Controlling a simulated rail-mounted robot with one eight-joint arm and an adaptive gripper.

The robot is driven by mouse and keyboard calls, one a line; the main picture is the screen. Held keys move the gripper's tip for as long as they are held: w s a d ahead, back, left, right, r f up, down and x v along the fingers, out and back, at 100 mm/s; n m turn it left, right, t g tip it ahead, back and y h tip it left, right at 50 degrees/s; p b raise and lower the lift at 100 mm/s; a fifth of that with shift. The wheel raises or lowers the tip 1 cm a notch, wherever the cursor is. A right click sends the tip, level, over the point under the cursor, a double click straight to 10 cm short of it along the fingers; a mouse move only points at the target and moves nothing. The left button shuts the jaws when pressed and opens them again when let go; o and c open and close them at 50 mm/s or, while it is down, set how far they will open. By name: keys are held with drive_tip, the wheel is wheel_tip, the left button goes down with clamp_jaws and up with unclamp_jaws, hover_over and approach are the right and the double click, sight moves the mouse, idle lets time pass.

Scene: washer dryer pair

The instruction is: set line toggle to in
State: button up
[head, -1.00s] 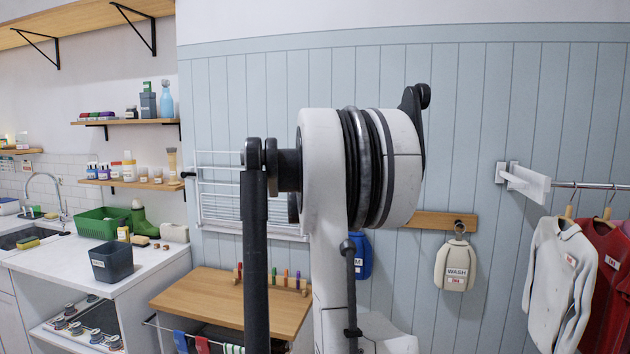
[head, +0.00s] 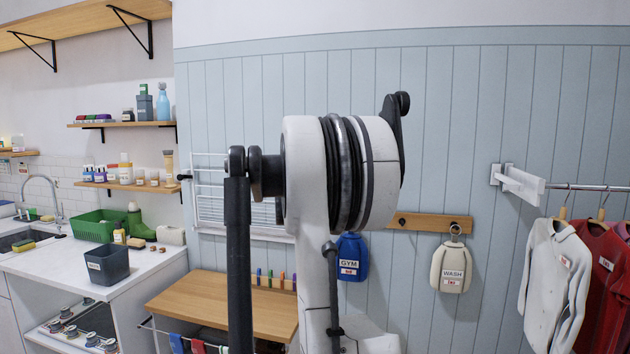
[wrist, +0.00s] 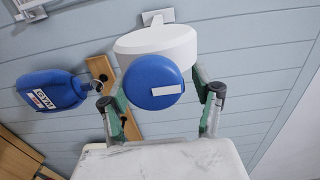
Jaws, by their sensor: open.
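In the wrist view, a round blue disc (wrist: 152,84) with a pale bar across it sits on the front of a white rounded body (wrist: 180,44) near the wall. I take it for the line toggle, but no label on it is readable. My gripper (wrist: 158,92) is open, with one finger on each side of the disc in the picture and nothing held. Whether the fingers touch the disc or the white body cannot be told. In the head view, neither the disc nor the gripper shows; my arm covers part of the wall.
A blue GYM bag (head: 351,258) and a white WASH bag (head: 450,268) hang by a wooden rail (head: 415,221). A white wire rack (head: 211,190) is left of my arm. Below is a wooden-topped table (head: 205,297). Shirts (head: 553,285) hang at right.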

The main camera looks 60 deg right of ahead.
drive_tip(key=shift+a, duration=0.1)
drive_tip(key=s+a, duration=0.2)
drive_tip(key=a, duration=0.9)
drive_tip(key=shift+s+a, duration=0.2)
drive_tip(key=shift+a, duration=0.15)
drive_tip(key=shift+w, duration=0.1)
